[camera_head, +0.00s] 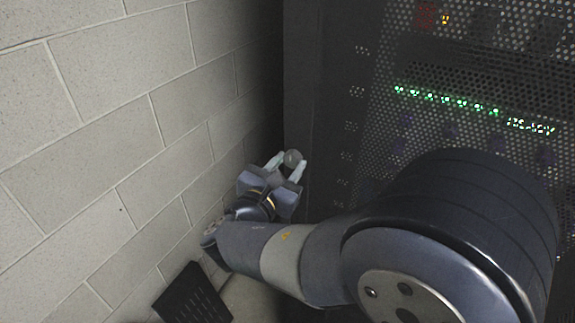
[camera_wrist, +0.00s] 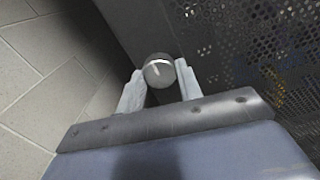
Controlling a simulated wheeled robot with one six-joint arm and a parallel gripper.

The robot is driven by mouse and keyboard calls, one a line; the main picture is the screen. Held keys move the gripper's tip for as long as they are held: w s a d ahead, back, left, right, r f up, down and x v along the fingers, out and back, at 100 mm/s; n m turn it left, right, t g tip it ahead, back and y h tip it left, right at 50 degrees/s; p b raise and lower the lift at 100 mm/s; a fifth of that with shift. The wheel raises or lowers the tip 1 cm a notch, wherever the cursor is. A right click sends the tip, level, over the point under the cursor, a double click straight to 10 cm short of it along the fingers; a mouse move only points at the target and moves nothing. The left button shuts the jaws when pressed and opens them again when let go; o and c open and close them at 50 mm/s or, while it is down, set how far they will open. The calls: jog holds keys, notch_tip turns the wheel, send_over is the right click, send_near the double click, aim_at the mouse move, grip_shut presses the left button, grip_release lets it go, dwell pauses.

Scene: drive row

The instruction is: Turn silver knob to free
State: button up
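The silver knob (camera_head: 292,158) is a round grey knob on the dark cabinet's left edge, near the middle of the head view. Any markings around the knob are not visible.
A perforated dark cabinet door (camera_head: 430,130) with rows of green lights (camera_head: 450,100) fills the right. A pale block wall (camera_head: 110,140) stands close on the left. A dark slotted object (camera_head: 193,296) lies low near the wall.

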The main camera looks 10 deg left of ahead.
jog(key=c, duration=0.5)
jog(key=shift+o, duration=0.2)
jog(key=shift+f+m+b, duration=0.15)
jog(key=shift+m+b, duration=0.15)
jog(key=shift+b, duration=0.25)
jog(key=m+b, duration=0.1)
jog(key=b, duration=0.1)
jog(key=m+b, duration=0.1)
jog(key=b, duration=0.1)
jog(key=shift+f+m, duration=0.25)
jog(key=shift+m, duration=0.05)
jog(key=m+b, duration=0.5)
jog(key=b, duration=0.3)
jog(key=shift+m+b, duration=0.3)
jog(key=shift+b, duration=0.05)
jog(key=m+b, duration=0.5)
jog(key=b, duration=0.2)
jog(key=shift+h, duration=0.4)
jog(key=m+b, duration=0.4)
jog(key=shift+r+b, duration=0.25)
jog(key=shift+b, duration=0.1)
jog(key=shift+m, duration=0.4)
jog(key=shift+r, duration=0.1)
